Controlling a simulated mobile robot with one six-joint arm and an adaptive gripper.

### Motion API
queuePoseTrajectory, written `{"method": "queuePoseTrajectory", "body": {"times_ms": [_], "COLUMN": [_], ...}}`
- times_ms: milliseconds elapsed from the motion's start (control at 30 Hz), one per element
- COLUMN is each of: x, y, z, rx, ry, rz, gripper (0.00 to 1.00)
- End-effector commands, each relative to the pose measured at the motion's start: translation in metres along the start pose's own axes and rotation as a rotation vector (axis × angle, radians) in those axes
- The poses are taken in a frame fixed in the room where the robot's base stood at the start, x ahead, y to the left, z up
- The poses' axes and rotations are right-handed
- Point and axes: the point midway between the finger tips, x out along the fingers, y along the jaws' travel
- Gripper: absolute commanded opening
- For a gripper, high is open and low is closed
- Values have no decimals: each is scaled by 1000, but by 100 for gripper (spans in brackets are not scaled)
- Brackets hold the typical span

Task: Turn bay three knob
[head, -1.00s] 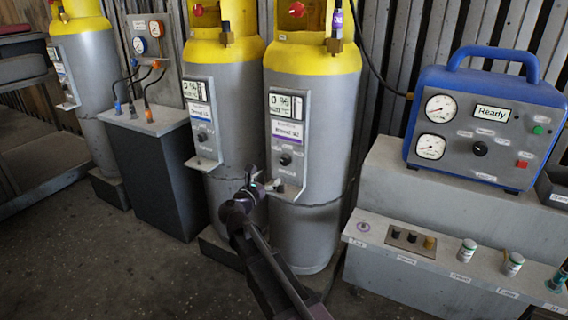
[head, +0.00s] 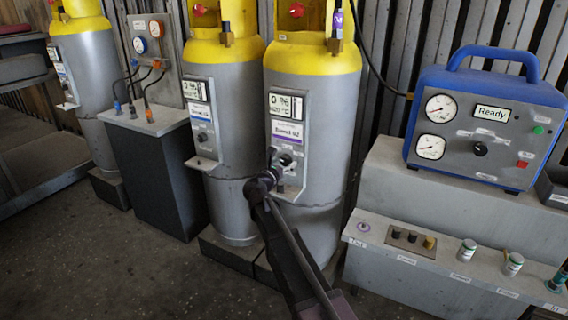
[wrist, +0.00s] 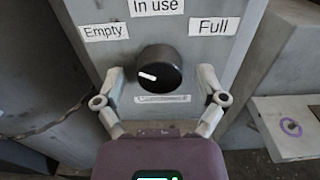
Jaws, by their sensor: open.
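The black bay knob (wrist: 160,66) is on a grey panel (wrist: 92,12) in the wrist view. Its white pointer mark lies to the left and tilts slightly up, toward the "Empty" label (wrist: 104,31). "In use" (wrist: 157,6) is above and "Full" (wrist: 213,26) is at upper right. My gripper (wrist: 161,76) is open, with one finger on each side of the knob; I cannot tell whether they touch it. In the head view, my gripper (head: 284,162) is at the front panel of the third yellow-topped grey cylinder (head: 325,110) from the left and largely hides the knob.
A second cylinder (head: 230,100) with a similar panel stands close on the left. A blue-cased unit (head: 470,125) reading "Ready" sits on a grey step at the right. A low shelf (head: 385,255) with small items is in front of it. Open floor (head: 120,270) lies at lower left.

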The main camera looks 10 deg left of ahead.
Motion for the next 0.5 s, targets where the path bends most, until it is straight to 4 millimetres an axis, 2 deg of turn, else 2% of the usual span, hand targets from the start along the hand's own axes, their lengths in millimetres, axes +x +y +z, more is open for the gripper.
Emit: {"method": "queuePoseTrajectory", "body": {"times_ms": [267,500], "x": [1,1], "y": [0,0], "z": [0,0], "rx": [0,0], "ry": [0,0], "rz": [0,0], "gripper": [90,19]}}
